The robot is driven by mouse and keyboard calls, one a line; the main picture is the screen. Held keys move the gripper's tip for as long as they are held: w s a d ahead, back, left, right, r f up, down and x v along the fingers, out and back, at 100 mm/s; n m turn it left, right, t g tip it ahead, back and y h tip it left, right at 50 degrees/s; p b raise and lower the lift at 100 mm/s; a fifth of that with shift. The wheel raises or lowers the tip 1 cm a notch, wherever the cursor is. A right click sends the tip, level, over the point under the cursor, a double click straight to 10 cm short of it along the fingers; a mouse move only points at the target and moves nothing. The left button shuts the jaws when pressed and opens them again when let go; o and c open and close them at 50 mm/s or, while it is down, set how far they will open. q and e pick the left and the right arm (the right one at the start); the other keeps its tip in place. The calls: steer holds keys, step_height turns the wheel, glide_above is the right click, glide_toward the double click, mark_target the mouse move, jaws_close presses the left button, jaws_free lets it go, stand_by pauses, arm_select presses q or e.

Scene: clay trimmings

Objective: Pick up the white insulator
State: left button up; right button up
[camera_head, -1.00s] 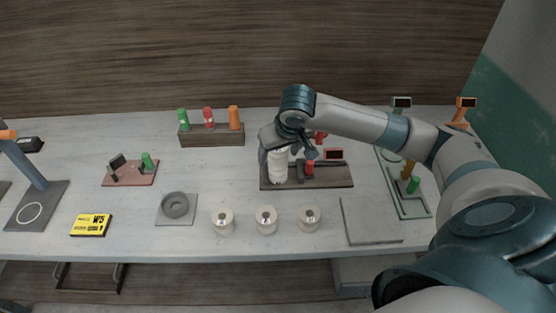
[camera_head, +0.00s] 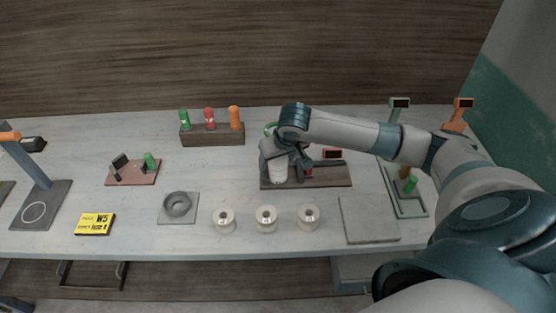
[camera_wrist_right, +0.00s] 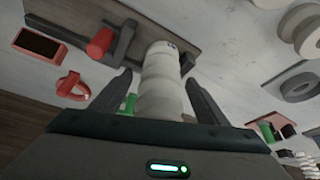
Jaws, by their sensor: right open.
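The white insulator (camera_head: 278,172) is a ribbed white cylinder standing upright at the left end of a dark wooden fixture board (camera_head: 325,178). It also fills the middle of the right wrist view (camera_wrist_right: 160,85). My right gripper (camera_head: 276,160) is at the insulator from above and hides its top in the head view. In the wrist view the right fingers (camera_wrist_right: 158,88) stand on both sides of the insulator, with a visible gap at each side. The right gripper is open. My left gripper is not in view.
Three cream spools (camera_head: 266,219) stand in front. A grey plate (camera_head: 368,220) lies to the right, and a block with coloured pegs (camera_head: 212,138) stands behind left.

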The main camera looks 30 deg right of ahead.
steer(key=c, duration=1.6)
steer(key=shift+w+r, duration=0.1)
step_height(320, 180, up, 10)
steer(key=shift+f+b, duration=0.25)
steer(key=shift+b, duration=0.95)
steer(key=shift+r, duration=0.25)
steer(key=shift+p, duration=0.7)
